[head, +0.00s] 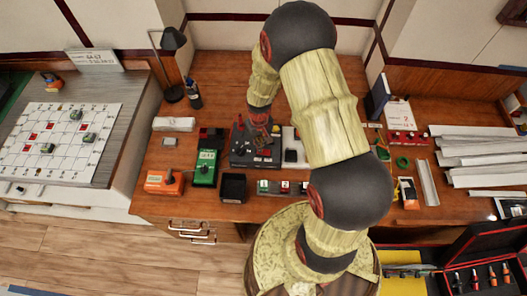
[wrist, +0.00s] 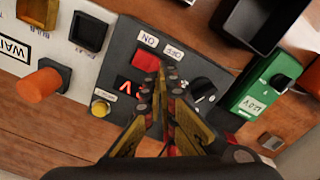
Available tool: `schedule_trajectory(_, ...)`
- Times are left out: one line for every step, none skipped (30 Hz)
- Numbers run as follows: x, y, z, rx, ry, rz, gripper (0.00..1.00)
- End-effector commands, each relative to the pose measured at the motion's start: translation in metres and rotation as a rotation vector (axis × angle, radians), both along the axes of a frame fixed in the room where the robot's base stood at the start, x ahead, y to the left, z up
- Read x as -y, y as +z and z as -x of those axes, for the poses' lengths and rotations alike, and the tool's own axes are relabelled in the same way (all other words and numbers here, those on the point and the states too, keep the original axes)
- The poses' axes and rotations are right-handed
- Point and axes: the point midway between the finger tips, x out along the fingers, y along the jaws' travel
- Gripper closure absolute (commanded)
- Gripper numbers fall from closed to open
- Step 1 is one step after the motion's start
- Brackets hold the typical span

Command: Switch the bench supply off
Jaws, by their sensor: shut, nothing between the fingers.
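The bench supply (head: 243,152) is a dark grey box on the wooden desk. In the wrist view its front panel (wrist: 125,42) has a red rocker switch (wrist: 145,61) beside labels reading ON and OFF. A small display (wrist: 128,86) shows red characters, and a yellow button (wrist: 100,108) and a dark knob (wrist: 203,90) also show. My gripper (wrist: 164,72) is shut and empty, its tips at the OFF-side end of the rocker. I cannot tell whether they touch it. The fingers hide part of the panel, and the rocker's tilt is unclear.
A white panel with an orange knob (wrist: 40,85) adjoins the supply. A green box (head: 206,167), an orange box (head: 163,182) and a black open bin (head: 233,187) stand close by. A desk lamp (head: 172,40) and a bottle (head: 194,95) stand behind at the left.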

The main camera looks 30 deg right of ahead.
Motion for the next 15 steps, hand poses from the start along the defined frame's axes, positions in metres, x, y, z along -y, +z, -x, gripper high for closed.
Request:
schedule_trajectory(0.0, -0.0001, 0.0, 0.0, 0.0, 0.0, 1.0)
schedule_trajectory(0.0, -0.0002, 0.0, 0.0, 0.0, 0.0, 1.0)
schedule_trajectory(0.0, -0.0005, 0.0, 0.0, 0.0, 0.0, 1.0)
schedule_trajectory(0.0, -0.0008, 0.0, 0.0, 0.0, 0.0, 1.0)
schedule_trajectory(0.0, -0.0011, 0.0, 0.0, 0.0, 0.0, 1.0)
schedule_trajectory(0.0, -0.0016, 0.0, 0.0, 0.0, 0.0, 1.0)
schedule_trajectory(0.0, -0.002, 0.0, 0.0, 0.0, 0.0, 1.0)
schedule_trajectory(0.0, -0.0025, 0.0, 0.0, 0.0, 0.0, 1.0)
schedule_trajectory(0.0, -0.003, 0.0, 0.0, 0.0, 0.0, 1.0)
schedule_trajectory(0.0, -0.0035, 0.0, 0.0, 0.0, 0.0, 1.0)
schedule_trajectory(0.0, -0.0039, 0.0, 0.0, 0.0, 0.0, 1.0)
schedule_trajectory(0.0, -0.0045, 0.0, 0.0, 0.0, 0.0, 1.0)
schedule_trajectory(0.0, -0.0049, 0.0, 0.0, 0.0, 0.0, 1.0)
schedule_trajectory(0.0, -0.0053, 0.0, 0.0, 0.0, 0.0, 1.0)
schedule_trajectory(0.0, -0.0058, 0.0, 0.0, 0.0, 0.0, 1.0)
